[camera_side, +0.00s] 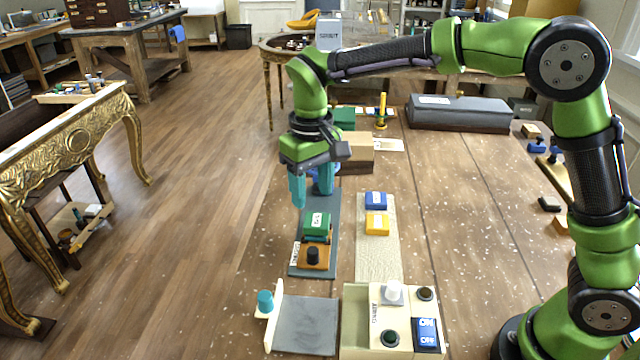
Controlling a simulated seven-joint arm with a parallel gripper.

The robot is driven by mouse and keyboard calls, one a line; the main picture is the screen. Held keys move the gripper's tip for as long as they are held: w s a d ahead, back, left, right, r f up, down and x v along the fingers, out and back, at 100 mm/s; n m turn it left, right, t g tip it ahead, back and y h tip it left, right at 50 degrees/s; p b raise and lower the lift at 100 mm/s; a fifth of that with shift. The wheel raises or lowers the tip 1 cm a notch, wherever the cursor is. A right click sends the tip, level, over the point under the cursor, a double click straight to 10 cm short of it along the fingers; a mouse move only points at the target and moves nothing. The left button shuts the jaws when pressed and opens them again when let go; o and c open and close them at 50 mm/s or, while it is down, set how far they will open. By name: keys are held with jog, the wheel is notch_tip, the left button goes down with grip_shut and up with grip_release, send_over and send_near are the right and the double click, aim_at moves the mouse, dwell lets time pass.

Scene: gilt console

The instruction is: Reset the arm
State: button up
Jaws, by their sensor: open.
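My gripper (311,188) hangs from my green arm above the far part of a dark grey strip (323,235) on the table. Its two teal fingers point down and stand apart, with nothing visible between them. A green labelled block (316,223) is on the strip, nearer the camera than the fingers. An orange block with a black knob (314,256) is just in front of the green one. I cannot tell the exact height of the fingertips above the strip.
A cream strip (378,256) beside it bears a blue block (375,200) and a yellow block (376,224). A cream control box (357,300) with knobs and a blue switch (426,334) stands in front. A long grey case (459,112) lies at the back. The table's middle right is clear.

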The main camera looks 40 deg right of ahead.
jog(key=shift+r, duration=0.45)
jog(key=s+d+r+m+t+y, duration=0.1)
jog(key=s+d+r+m+t, duration=0.1)
jog(key=s+d, duration=0.4)
jog(key=s+d+r+m+t+y, duration=0.1)
jog(key=s+d+t, duration=0.4)
jog(key=s, duration=0.8)
notch_tip(320, 180, up, 2)
jog(key=shift+s+d+m, duration=0.15)
jog(key=shift+d+m, duration=0.2)
jog(key=shift+m, duration=0.15)
